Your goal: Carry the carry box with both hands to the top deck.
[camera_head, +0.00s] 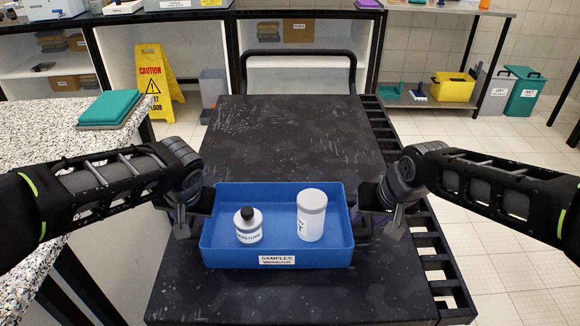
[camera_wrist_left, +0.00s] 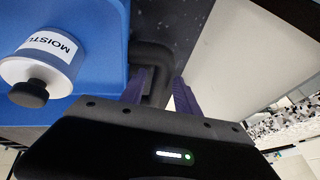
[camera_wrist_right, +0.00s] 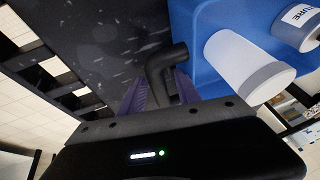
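The blue carry box (camera_head: 278,256), with a SAMPLES label on its front, appears level over the near part of a dark cart top. A white jar with a black cap (camera_head: 248,226) and a taller white container (camera_head: 311,215) stand upright inside it. My left gripper (camera_head: 190,215) is at the box's left side, its purple fingers (camera_wrist_left: 161,90) on either side of a black handle (camera_wrist_left: 152,55). My right gripper (camera_head: 388,210) is at the right side, its fingers (camera_wrist_right: 160,92) around the other black handle (camera_wrist_right: 163,68). Both look closed on the handles. Contact under the box is hidden.
The cart top (camera_head: 290,130) is clear beyond the box, with a black rail (camera_head: 298,55) at its far end. A speckled counter (camera_head: 60,140) with a teal stack (camera_head: 109,108) stands left. A yellow caution sign (camera_head: 157,80) stands behind. A steel bench (camera_head: 450,8) is at back right.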

